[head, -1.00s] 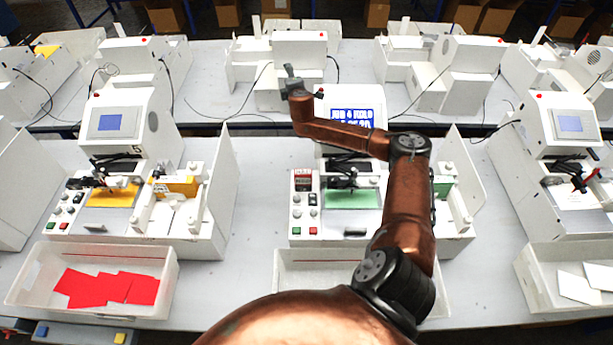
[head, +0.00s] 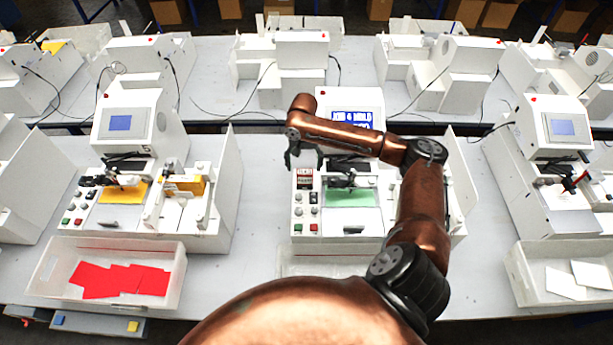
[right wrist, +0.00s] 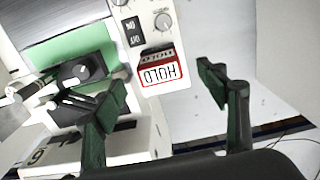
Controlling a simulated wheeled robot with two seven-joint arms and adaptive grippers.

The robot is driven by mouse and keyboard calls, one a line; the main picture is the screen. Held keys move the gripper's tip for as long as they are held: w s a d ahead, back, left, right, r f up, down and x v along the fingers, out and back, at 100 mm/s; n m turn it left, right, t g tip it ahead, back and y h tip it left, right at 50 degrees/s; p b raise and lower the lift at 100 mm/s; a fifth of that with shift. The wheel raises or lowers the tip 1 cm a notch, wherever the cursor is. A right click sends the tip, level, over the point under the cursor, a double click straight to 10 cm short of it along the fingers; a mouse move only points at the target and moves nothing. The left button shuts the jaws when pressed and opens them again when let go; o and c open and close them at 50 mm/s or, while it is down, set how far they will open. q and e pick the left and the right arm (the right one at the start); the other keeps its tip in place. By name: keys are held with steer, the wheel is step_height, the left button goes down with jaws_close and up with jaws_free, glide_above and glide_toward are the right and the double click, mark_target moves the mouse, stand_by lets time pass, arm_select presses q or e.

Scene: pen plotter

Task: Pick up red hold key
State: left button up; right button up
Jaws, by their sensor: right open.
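The red hold key (head: 305,178) is on the upper part of the control panel of the middle plotter, left of the green sheet. In the right wrist view it shows as a red-framed white plate (right wrist: 165,82) reading HOLD, upside down. My right gripper (head: 303,160) points down above this panel. In the right wrist view its two green-black fingers (right wrist: 163,98) are apart, one on each side of the key, with nothing between them in their grip. No contact with the key shows. My left gripper is not in view.
Knobs and switches (right wrist: 162,22) sit close by the key on the panel. The middle plotter's screen (head: 352,121) stands behind, partly covered by my right arm. A tray with red sheets (head: 120,280) is at left. Bare table (head: 262,190) lies left of the panel.

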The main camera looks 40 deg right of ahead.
mark_target(305, 172)
steer(key=f, duration=0.2)
steer(key=f+p, duration=0.1)
steer(key=f, duration=0.3)
steer(key=shift+w+d+f+p, duration=0.1)
steer(key=shift+w+d+p, duration=0.1)
steer(key=shift+d+p, duration=0.1)
steer(key=c, duration=1.2)
